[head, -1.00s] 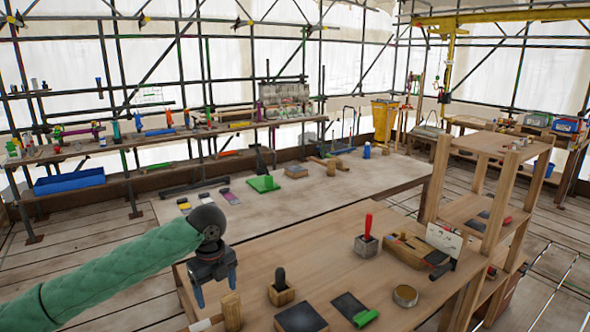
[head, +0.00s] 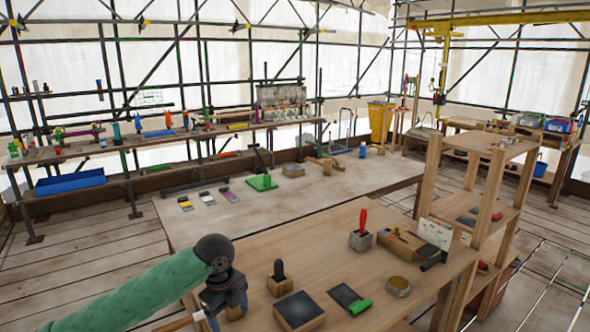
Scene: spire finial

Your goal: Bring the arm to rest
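My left arm in its green sleeve comes in from the lower left. Its dark gripper (head: 228,308) points down over the near left corner of the wooden bench (head: 325,250). The blue fingers look spread apart, with nothing seen held between them. A wooden block (head: 235,313) stands just behind the gripper and is partly covered by it. A thin wooden piece (head: 178,323) shows at the gripper's left; I cannot tell whether it touches a finger. My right gripper is not in view.
A wooden shelf frame (head: 488,195) rises at right.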

